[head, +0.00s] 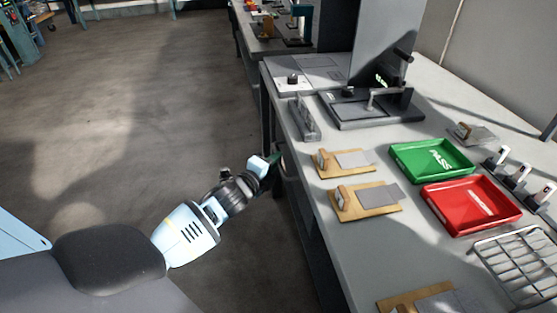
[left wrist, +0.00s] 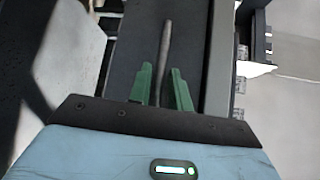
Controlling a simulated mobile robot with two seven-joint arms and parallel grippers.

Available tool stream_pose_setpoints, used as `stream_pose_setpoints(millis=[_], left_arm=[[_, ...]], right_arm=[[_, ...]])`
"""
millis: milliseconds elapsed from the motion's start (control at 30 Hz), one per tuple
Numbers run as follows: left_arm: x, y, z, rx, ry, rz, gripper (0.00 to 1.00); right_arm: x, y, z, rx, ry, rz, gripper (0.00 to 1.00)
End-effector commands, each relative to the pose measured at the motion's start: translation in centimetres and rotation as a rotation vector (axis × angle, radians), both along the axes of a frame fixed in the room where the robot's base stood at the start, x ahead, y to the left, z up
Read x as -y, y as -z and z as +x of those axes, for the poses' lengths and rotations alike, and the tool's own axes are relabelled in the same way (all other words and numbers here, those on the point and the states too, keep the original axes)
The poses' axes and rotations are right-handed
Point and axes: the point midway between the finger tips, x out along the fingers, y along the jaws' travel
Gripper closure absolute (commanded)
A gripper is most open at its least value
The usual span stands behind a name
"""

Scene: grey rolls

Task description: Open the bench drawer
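The grey bench (head: 345,240) runs along the right of the head view, with its dark front side facing my left arm. My left gripper (head: 274,162) is at this front side, just below the bench top's edge. In the left wrist view its two green fingers (left wrist: 162,82) stand apart. A thin grey bar, the drawer handle (left wrist: 166,45), runs between them, with narrow gaps seen on both sides. Behind it is a dark panel, the drawer front (left wrist: 190,50). The head view mostly hides the handle behind my gripper and the bench edge. My right gripper is not in view.
On the bench top are a green tray (head: 405,168), a red tray (head: 440,200), wooden boards (head: 375,211), a wire rack (head: 510,262) and a dark fixture (head: 345,115). The floor (head: 110,120) left of the bench is clear.

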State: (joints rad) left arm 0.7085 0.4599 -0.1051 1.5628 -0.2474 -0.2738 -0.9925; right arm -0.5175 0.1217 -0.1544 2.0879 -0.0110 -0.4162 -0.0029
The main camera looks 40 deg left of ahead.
Motion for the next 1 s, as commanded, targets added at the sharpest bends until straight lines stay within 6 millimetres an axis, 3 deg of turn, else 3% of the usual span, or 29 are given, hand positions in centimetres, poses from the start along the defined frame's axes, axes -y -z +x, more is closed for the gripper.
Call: stream_pose_setpoints(millis=[200, 567, 733, 1000], left_arm=[[-0.1, 0.3, 1.9, 0.000, 0.000, -0.001, 0.80], [-0.2, 0.4, 2.2, -0.001, 0.001, 0.000, 0.80], [-0.2, 0.4, 2.2, -0.001, 0.001, -0.001, 1.00], [-0.2, 0.4, 2.2, -0.001, 0.001, -0.001, 1.00]], right_arm=[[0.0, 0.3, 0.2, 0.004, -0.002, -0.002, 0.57], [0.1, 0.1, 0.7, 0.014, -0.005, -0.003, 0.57], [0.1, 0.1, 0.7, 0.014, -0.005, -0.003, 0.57], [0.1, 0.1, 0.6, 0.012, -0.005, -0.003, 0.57]])
